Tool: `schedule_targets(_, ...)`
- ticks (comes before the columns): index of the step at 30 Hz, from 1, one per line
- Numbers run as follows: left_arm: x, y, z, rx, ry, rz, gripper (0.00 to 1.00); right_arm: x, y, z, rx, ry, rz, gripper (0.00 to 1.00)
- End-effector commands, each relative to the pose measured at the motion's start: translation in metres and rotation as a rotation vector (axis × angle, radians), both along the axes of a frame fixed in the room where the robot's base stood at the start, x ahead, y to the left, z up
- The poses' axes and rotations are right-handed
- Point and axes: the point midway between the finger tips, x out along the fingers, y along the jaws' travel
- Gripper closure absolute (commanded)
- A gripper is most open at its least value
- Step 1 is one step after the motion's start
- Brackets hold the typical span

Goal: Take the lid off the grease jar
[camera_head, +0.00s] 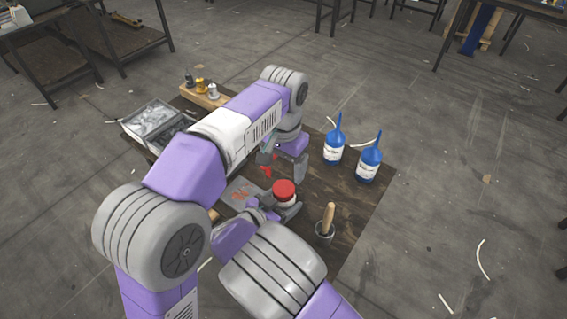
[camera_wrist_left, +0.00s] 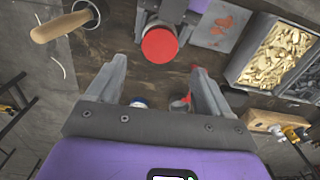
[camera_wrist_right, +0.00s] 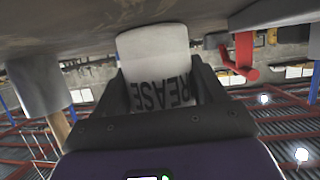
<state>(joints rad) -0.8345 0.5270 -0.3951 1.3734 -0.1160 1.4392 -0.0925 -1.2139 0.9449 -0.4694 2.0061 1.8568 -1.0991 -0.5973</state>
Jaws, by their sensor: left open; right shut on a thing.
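The grease jar is a white jar with a red lid (camera_head: 284,187). My right gripper (camera_wrist_right: 162,88) is shut around the jar's body; the white wall with "GREASE" lettering (camera_wrist_right: 150,45) shows upside down between its fingers. The lid (camera_wrist_left: 159,45) sits on the jar, seen from above in the left wrist view. My left gripper (camera_wrist_left: 160,80) is open and empty, its fingers spread wide with the lid beyond the gap between them. In the head view the left gripper (camera_head: 286,163) is just behind the jar, apart from the lid.
A cup (camera_head: 324,232) holds a wooden-handled tool (camera_head: 328,214) near the front. Parts trays (camera_wrist_left: 274,50), a wooden block with fittings (camera_head: 204,97) and a red-marked grey plate (camera_wrist_left: 218,24) lie left. A red part (camera_wrist_right: 243,58) is near the jar.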

Motion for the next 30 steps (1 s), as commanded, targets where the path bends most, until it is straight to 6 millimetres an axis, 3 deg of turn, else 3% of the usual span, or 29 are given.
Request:
schedule_targets(5, 0.0, 0.0, -0.01, 0.002, 0.002, -0.043, 0.2, 0.0, 0.0, 0.0, -0.001, -0.001, 0.0, 1.0)
schedule_targets(18, -0.001, 0.0, -0.071, 0.001, 0.002, -0.04, 0.2, 0.0, 0.0, 0.0, -0.001, -0.001, 0.0, 1.0)
schedule_targets(30, 0.0, 0.0, -0.078, 0.0, 0.0, -0.039, 0.21, 0.0, 0.0, 0.0, -0.001, -0.001, 0.0, 1.0)
